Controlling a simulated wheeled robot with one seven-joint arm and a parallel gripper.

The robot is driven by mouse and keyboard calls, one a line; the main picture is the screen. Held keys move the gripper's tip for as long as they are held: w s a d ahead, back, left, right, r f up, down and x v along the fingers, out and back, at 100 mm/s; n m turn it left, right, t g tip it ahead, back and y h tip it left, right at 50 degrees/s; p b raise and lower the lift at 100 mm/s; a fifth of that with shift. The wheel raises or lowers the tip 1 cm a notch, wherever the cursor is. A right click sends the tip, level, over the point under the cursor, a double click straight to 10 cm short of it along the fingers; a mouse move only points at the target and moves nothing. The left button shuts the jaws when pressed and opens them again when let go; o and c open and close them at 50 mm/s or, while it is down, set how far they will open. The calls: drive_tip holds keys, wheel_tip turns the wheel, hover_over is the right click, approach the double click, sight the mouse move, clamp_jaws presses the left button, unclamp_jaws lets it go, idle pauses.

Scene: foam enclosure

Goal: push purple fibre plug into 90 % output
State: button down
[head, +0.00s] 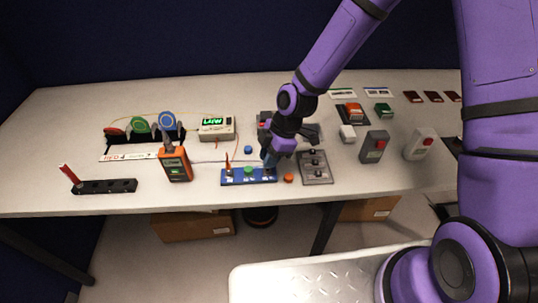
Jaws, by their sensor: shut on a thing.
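A blue coupler block (236,180) lies near the front edge of the table, with a green cap near its middle and an upright orange piece (227,165) at its left end. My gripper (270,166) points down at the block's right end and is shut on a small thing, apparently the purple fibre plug. The fingers hide most of it, so I cannot tell whether the plug touches or enters the port. A thin dark line, possibly its fibre, runs left from the gripper. No 90 % label is readable.
A grey panel (316,168) stands right of the gripper, with a loose orange cap (289,178) between it and the block. A blue cap (248,149) lies behind. An orange handheld meter (175,164) stands left; a lit box (216,128) is at the back.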

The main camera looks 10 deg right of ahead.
drive_tip(key=shift+f, duration=0.65)
drive_tip(key=c, duration=0.9)
unclamp_jaws()
drive_tip(key=shift+c, duration=0.2)
drive_tip(key=v, duration=1)
drive_tip(key=shift+r, duration=0.35)
drive_tip(key=shift+d, duration=0.2)
